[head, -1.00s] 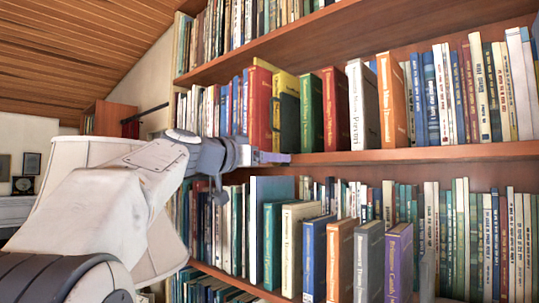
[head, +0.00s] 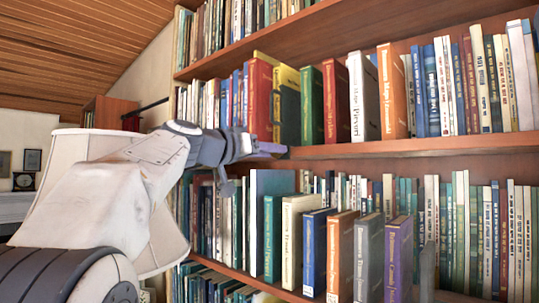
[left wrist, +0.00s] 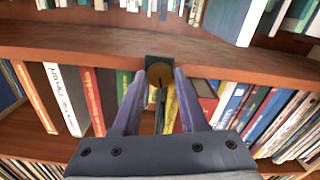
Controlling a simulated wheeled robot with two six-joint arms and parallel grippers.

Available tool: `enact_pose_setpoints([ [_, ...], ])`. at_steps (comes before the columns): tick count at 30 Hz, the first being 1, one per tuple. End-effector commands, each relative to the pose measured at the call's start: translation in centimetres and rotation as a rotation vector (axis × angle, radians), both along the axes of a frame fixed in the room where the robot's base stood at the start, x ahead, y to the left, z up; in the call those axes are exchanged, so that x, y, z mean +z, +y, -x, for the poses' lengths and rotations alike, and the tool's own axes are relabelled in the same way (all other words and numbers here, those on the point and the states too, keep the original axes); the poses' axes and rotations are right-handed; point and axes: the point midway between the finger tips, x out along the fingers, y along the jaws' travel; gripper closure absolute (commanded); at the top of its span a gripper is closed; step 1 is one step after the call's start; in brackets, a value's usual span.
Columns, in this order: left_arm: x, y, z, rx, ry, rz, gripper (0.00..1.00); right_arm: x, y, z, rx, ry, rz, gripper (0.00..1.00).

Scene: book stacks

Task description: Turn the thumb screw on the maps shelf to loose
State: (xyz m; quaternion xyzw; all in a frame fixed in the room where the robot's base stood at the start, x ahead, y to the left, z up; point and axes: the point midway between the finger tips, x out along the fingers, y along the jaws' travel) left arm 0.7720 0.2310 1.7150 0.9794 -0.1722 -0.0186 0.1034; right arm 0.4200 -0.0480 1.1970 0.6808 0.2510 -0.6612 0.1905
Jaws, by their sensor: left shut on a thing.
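The thumb screw (left wrist: 160,74) shows in the left wrist view as a round brass-coloured disc on a small dark block at the shelf's front edge. A dark narrow piece extends down from it in the picture. My left gripper (left wrist: 160,76) has its two purple fingers on either side of the disc, shut on it. In the head view my left gripper (head: 273,150) reaches the front edge of the middle shelf (head: 400,149), below the red and yellow books. The screw is hidden there. My right gripper is in neither view.
Upright books, such as an orange one (head: 392,92), stand on the shelf just above my gripper. Below, several books, such as a purple one (head: 398,258), stick out towards the front. A grey upright plate (head: 427,272) stands beside them.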

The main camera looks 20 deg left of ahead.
Motion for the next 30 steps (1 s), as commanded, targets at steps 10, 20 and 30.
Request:
enact_pose_setpoints([
  [10, -0.07, 0.03, -0.01, 0.001, 0.110, 0.305, 1.00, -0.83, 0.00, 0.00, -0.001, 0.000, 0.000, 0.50],
  [20, 0.04, 0.04, 0.00, 0.002, 0.217, 0.600, 1.00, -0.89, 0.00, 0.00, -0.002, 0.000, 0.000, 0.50],
  [30, 0.07, 0.03, -0.01, 0.002, 0.328, 0.905, 1.00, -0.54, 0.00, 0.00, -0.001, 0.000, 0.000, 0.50],
])
